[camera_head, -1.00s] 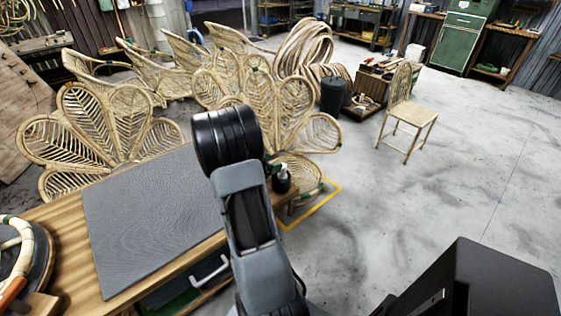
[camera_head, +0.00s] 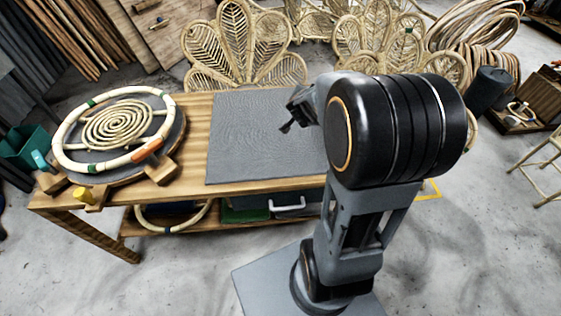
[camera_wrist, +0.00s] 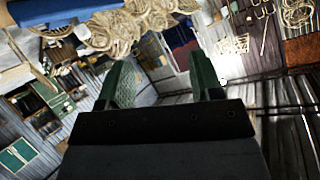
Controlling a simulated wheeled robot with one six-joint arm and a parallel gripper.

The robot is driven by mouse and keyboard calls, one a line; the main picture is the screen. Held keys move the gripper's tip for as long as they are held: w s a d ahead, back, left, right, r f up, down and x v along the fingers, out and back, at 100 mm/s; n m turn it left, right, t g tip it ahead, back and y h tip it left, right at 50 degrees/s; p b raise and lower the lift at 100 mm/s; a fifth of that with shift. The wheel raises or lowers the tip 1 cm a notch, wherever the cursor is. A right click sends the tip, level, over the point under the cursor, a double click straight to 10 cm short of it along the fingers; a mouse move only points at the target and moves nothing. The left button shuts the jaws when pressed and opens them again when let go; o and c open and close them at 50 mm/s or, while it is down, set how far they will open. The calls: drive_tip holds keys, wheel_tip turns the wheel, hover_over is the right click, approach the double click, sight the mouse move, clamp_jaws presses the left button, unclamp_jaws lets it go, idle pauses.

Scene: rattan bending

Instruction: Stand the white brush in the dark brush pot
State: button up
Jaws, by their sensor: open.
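My gripper (camera_head: 292,118) is above the grey mat at the workbench's right part. In the wrist view my gripper (camera_wrist: 162,78) is open, with its two green-padded fingers apart and nothing between them. I cannot make out the white brush or the dark brush pot in either current view. My large black arm joint covers the right end of the bench, where a small dark pot-like thing with a pale top showed earlier.
The wooden workbench (camera_head: 190,150) carries a grey mat (camera_head: 250,150) and a round jig with coiled rattan (camera_head: 118,128). A teal bin (camera_head: 22,148) stands at the left. Rattan chair backs (camera_head: 235,50) line the far side. A dark cylindrical bin (camera_head: 488,90) stands at the right.

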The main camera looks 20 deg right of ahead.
drive_tip(key=s+a+r+n+g+y, duration=0.1)
drive_tip(key=s+a+n+y, duration=0.25)
drive_tip(key=a, duration=0.55)
drive_tip(key=s+a+n+y, duration=0.3)
drive_tip(key=a+n+y, duration=0.2)
drive_tip(key=a, duration=0.3)
drive_tip(key=s+a+f+n+g+h, duration=0.1)
drive_tip(key=s+g, duration=0.4)
drive_tip(key=s, duration=0.7)
drive_tip(key=shift+a+f+n+g, duration=0.3)
drive_tip(key=shift+a+n, duration=0.2)
drive_tip(key=shift+n, duration=0.75)
drive_tip(key=shift+r, duration=0.1)
wheel_tip(320, 180, up, 5)
drive_tip(key=p, duration=0.4)
drive_tip(key=shift+f, duration=0.2)
